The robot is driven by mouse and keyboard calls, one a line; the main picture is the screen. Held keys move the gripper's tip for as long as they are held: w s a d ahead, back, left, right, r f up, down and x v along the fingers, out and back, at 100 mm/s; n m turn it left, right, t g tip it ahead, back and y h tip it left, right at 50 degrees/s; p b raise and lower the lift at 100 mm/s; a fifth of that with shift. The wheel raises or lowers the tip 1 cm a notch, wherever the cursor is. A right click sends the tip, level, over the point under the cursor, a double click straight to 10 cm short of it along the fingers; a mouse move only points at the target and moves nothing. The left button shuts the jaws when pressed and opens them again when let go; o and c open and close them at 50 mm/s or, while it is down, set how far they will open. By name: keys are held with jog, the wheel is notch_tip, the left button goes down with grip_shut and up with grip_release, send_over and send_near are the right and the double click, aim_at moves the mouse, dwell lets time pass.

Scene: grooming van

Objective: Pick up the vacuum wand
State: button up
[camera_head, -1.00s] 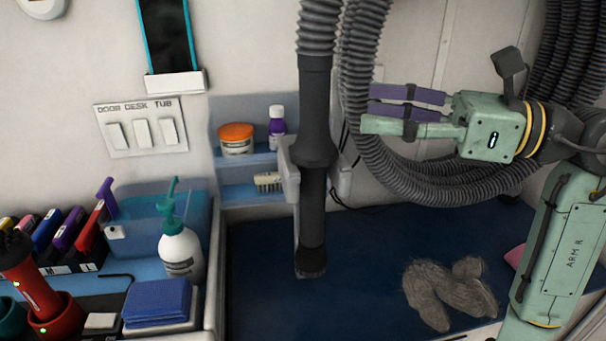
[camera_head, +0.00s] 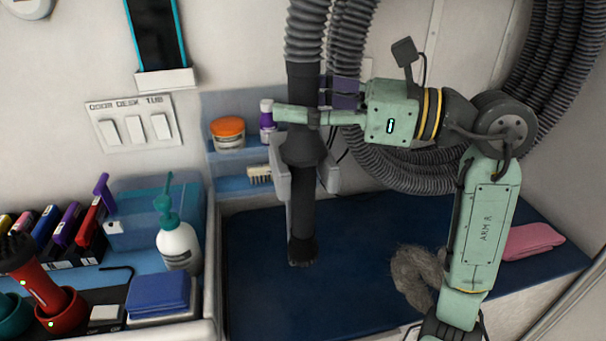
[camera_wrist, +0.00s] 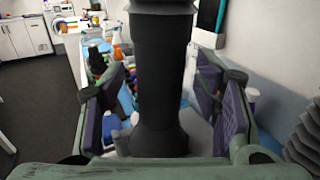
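The vacuum wand (camera_head: 301,215) is a dark tube that hangs upright from a ribbed hose, in a pale wall holder (camera_head: 282,165) above the blue tub mat. My gripper (camera_head: 302,105) is level with the tube's upper part, just above its wide collar. One green finger crosses in front of the tube; the other is mostly hidden behind it. In the wrist view the wand (camera_wrist: 160,75) stands between the two purple-padded fingers (camera_wrist: 165,105), with a gap showing on each side. My gripper is open around it.
A shelf with an orange-lidded jar (camera_head: 228,133), a purple bottle (camera_head: 267,118) and a brush (camera_head: 259,174) is close left of the wand. Ribbed hose (camera_head: 400,170) loops behind my arm. Grey fur (camera_head: 415,275) and a pink towel (camera_head: 533,241) lie on the mat (camera_head: 350,240).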

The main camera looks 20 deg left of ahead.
aim_at(304, 58)
grip_shut()
dwell(0.5)
jog(key=shift+r, duration=0.15)
jog(key=shift+s+d+r+b, duration=0.1)
jog(key=shift+s+d+b, duration=0.05)
jog(key=shift+b, duration=0.35)
jog(key=shift+s+r+b, duration=0.1)
jog(key=shift+r+b, duration=0.65)
jog(key=shift+r, duration=2.55)
jog(key=s+d+b, duration=0.5)
jog(key=s+d, duration=0.6)
jog(key=s, duration=0.5)
jog(key=shift+d, duration=0.1)
